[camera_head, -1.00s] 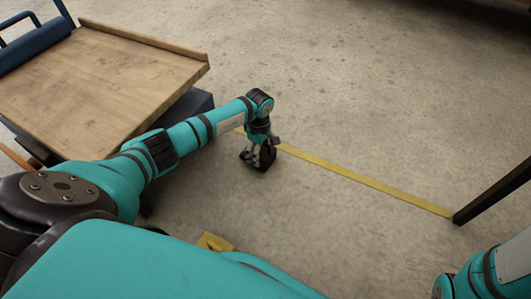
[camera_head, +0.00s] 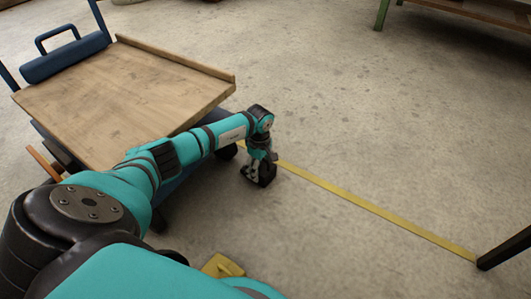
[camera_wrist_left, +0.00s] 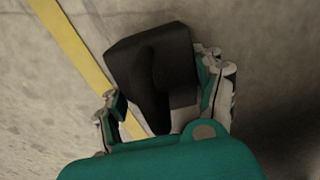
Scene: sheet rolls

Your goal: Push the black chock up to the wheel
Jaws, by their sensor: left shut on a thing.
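My left gripper (camera_head: 258,172) points down close to the floor and is shut on the black chock (camera_head: 268,174). In the left wrist view the chock (camera_wrist_left: 150,68) is a dark block with a groove, between the two fingers. A dark wheel (camera_head: 228,152) shows under the right edge of the wooden-topped cart (camera_head: 120,95). The chock is to the right of this wheel and a little nearer, with a small gap between them in the picture. My arm hides part of the cart's underside. My right gripper is not in view.
A yellow tape line (camera_head: 370,208) runs along the floor behind the chock to a dark leg (camera_head: 505,248) at right. A yellow object (camera_head: 222,266) lies at the bottom. A green-legged bench (camera_head: 382,14) stands far back. The floor to the right is open.

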